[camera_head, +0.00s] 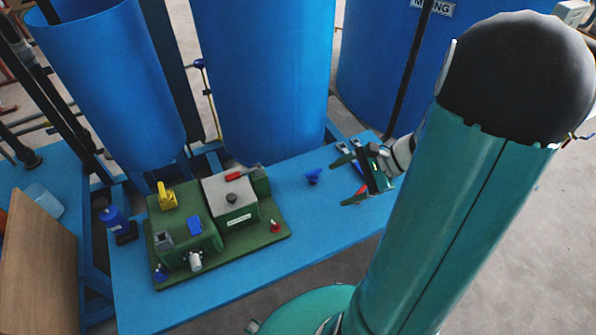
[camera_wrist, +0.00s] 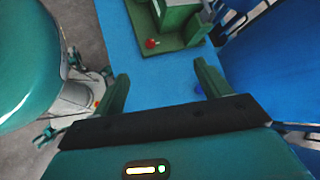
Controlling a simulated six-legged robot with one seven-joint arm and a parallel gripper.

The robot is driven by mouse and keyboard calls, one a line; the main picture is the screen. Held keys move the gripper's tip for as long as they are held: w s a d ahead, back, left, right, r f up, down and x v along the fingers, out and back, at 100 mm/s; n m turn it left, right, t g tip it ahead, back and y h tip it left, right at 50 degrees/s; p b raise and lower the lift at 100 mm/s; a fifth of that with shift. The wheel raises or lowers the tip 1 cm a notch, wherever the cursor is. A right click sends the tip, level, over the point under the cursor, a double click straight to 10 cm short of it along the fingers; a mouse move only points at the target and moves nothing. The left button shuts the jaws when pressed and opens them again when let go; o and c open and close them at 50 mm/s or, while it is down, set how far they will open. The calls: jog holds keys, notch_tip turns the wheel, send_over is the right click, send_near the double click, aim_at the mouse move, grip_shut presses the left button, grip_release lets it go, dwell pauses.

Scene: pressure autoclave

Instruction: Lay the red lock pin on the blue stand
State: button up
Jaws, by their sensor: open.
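The red lock pin (camera_head: 234,175) appears to be the small red bar at the back of the grey lid on the green unit. In the wrist view I cannot make it out. The blue stand (camera_head: 313,176) is a small blue piece on the blue table, right of the green unit. In the wrist view a bit of it (camera_wrist: 199,88) shows beside one finger, mostly hidden. My gripper (camera_head: 346,180) is open, just right of the stand and low over the table. Its open fingers also show in the wrist view (camera_wrist: 160,76), with bare table between them.
The green unit (camera_head: 270,238) carries a yellow part (camera_head: 167,197), a blue block (camera_head: 195,225) and a red knob (camera_head: 275,227). The knob also shows in the wrist view (camera_wrist: 151,43). Large blue tanks (camera_head: 262,80) stand behind. The table's front strip (camera_head: 310,235) is clear.

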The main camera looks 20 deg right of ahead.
jog(key=s+a+r+n+h, duration=0.2)
jog(key=a+r+n+h, duration=0.2)
jog(key=a+r+n, duration=0.3)
jog(key=s+a+r+n+t+h, duration=0.1)
jog(key=s+a+r+n+h, duration=0.2)
jog(key=a+r+n+h, duration=0.2)
jog(key=shift+s+a+r+n, duration=0.35)
jog(key=shift+a+r+n, duration=1.25)
jog(key=shift+r+n, duration=1.15)
jog(key=shift+f, duration=0.2)
